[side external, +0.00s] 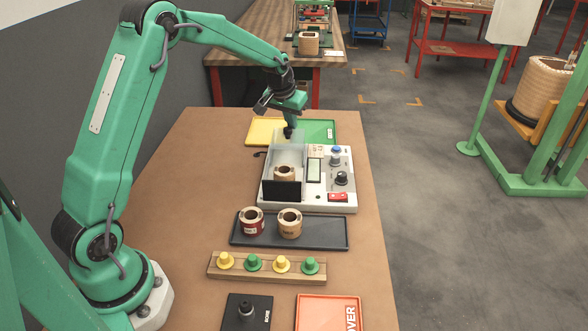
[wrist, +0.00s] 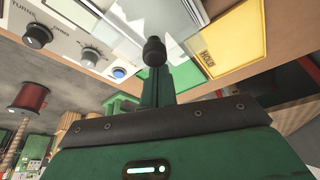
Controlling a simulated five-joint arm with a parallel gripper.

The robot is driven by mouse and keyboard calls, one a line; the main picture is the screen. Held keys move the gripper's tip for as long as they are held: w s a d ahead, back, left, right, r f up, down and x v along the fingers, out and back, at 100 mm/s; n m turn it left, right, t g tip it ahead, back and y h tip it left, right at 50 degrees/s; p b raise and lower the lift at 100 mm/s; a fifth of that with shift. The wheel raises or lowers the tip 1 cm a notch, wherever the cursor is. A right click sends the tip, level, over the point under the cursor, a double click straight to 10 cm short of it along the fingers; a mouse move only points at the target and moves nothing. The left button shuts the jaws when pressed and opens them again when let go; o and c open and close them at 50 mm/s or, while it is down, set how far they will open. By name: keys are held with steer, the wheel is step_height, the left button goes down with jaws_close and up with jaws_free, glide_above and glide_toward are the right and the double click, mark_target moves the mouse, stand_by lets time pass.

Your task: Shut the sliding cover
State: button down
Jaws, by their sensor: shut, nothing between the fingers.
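The sliding cover (side external: 291,142) is a clear sheet at the back end of a white test device (side external: 320,203); it reaches back toward the coloured trays. It also shows as a clear pane in the wrist view (wrist: 115,18). A tan coil (side external: 285,173) sits in the device's bay, behind a black front panel (side external: 281,190). My gripper (side external: 288,132) is shut and empty, pointing down at the cover's far end. Its dark tip (wrist: 154,50) shows against the pane in the wrist view. I cannot tell whether it touches the cover.
A yellow tray (side external: 262,132) and a green tray (side external: 325,130) lie behind the device. In front are a black tray (side external: 290,243) with two coils, a wooden rack (side external: 267,270) of yellow and green pegs, and an orange tray (side external: 328,314). Device knobs stand to the right of the bay.

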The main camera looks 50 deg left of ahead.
steer(key=shift+h, duration=0.3)
steer(key=s+d, duration=0.9)
steer(key=shift+s+d, duration=0.3)
steer(key=shift+s+d+f, duration=0.1)
steer(key=shift+s, duration=0.1)
steer(key=shift+w, duration=0.1)
step_height(320, 180, up, 10)
steer(key=shift+w, duration=0.45)
stand_by(0.5)
